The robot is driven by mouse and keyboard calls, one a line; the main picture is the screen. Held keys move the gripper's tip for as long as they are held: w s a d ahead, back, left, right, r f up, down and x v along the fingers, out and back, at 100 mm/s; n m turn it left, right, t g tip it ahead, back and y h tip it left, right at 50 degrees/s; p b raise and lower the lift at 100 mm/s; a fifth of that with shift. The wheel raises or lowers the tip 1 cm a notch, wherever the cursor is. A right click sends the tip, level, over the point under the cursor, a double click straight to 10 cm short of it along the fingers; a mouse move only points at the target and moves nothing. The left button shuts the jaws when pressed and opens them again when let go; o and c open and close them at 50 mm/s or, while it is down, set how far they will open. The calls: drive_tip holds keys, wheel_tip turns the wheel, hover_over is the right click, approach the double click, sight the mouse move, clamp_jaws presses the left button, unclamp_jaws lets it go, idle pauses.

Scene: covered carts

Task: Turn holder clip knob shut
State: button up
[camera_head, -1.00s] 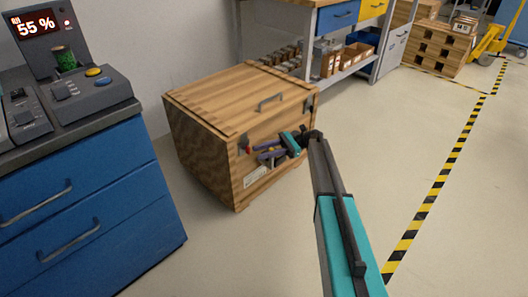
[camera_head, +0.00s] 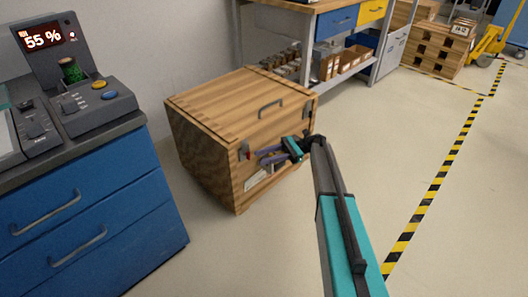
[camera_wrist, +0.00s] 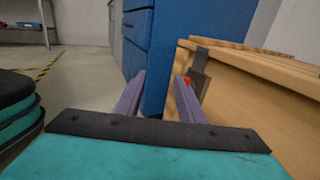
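A wooden crate (camera_head: 205,147) with a closed lid stands on the floor. A grey metal clip (camera_head: 244,148) with a small red knob (camera_head: 242,155) sits on its front face, near the left corner. My gripper (camera_head: 263,157) is in front of that face, with its purple fingers pointing left toward the clip. In the wrist view my gripper (camera_wrist: 160,77) is open, with a clear gap between the fingers. There the red knob (camera_wrist: 187,81) shows at the tip of the right finger, by the dark clip (camera_wrist: 200,72). I cannot tell whether they touch.
A second clip (camera_head: 307,108) is at the crate's right front, and a handle (camera_head: 270,105) is on the lid. A blue drawer cabinet (camera_head: 100,225) stands at the left, a workbench (camera_head: 300,5) behind. The floor at the right is clear, with striped tape (camera_head: 440,180).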

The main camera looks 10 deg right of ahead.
drive_tip(key=s+r+p, duration=0.1)
drive_tip(key=s+p, duration=1.1)
drive_tip(key=p, duration=0.2)
drive_tip(key=shift+d+p, duration=0.2)
drive_tip(key=shift+p, duration=0.2)
idle(0.4)
drive_tip(key=shift+s, duration=0.1)
idle(0.4)
drive_tip(key=s+a+f+n+g+h, duration=0.1)
drive_tip(key=s+a+f+n+h, duration=0.25)
drive_tip(key=s+f, duration=0.5)
drive_tip(key=s+a+f+n+h, duration=0.25)
drive_tip(key=s+f+h, duration=0.3)
drive_tip(key=s, duration=0.55)
drive_tip(key=s+d+f+n+h, duration=0.2)
drive_tip(key=s+d+n+h, duration=0.2)
drive_tip(key=s, duration=0.3)
drive_tip(key=s+d+f+n+h, duration=0.3)
drive_tip(key=s+d+n+h, duration=0.2)
drive_tip(key=s, duration=0.3)
drive_tip(key=shift+s+d+f+n, duration=0.15)
drive_tip(key=shift+s+f+n, duration=0.15)
drive_tip(key=shift+n, duration=0.1)
